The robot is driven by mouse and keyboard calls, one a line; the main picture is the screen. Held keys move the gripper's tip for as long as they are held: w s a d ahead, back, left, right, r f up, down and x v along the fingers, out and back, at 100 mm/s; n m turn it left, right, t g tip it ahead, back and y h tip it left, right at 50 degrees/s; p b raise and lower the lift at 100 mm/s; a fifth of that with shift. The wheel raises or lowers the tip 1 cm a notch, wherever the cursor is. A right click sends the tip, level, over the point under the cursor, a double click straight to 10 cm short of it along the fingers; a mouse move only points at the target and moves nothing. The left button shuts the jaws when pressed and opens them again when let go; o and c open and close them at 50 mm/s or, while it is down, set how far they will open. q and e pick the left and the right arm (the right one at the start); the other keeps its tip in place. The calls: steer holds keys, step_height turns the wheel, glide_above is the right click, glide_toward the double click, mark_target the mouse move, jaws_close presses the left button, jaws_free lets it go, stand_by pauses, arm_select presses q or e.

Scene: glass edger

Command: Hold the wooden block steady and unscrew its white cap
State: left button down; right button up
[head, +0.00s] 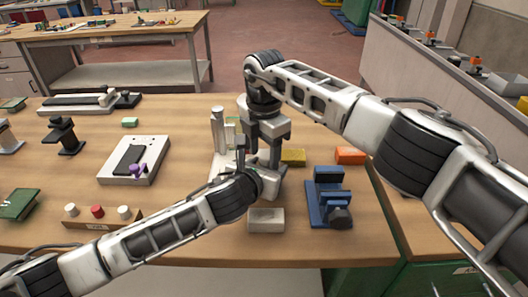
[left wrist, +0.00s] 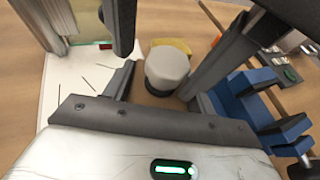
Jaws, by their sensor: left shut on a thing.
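My left gripper (head: 258,174) reaches in from the left at the middle of the bench, and its tips are largely hidden below my right gripper. In the left wrist view a round pale cap (left wrist: 167,67) stands upright just ahead of the left jaws. Only a little brown of the wooden block (left wrist: 158,97) shows under the cap, between the left fingers, which are shut on it. My right gripper (head: 264,158) points down from above, its dark fingers spread apart. In the left wrist view dark uprights stand at both sides of the cap, with visible gaps. The cap is hidden in the head view.
A pale fixture with a post (head: 217,130) stands close on the left, a blue fixture (head: 330,200) on the right. Yellow (head: 293,157) and orange (head: 350,155) blocks lie behind. A rack (head: 104,222) with white and red caps stands front left.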

steer(key=shift+s, duration=0.1)
stand_by(0.4)
step_height(320, 180, up, 4)
steer(key=shift+f, duration=0.1)
steer(key=shift+r, duration=0.3)
steer(key=shift+c, duration=1.4)
step_height(320, 180, up, 3)
steer(key=m, duration=0.3)
steer(key=shift+d+r, duration=0.1)
steer(key=shift+r, duration=0.05)
steer(key=shift+m, duration=0.3)
steer(key=shift+f, duration=3.95)
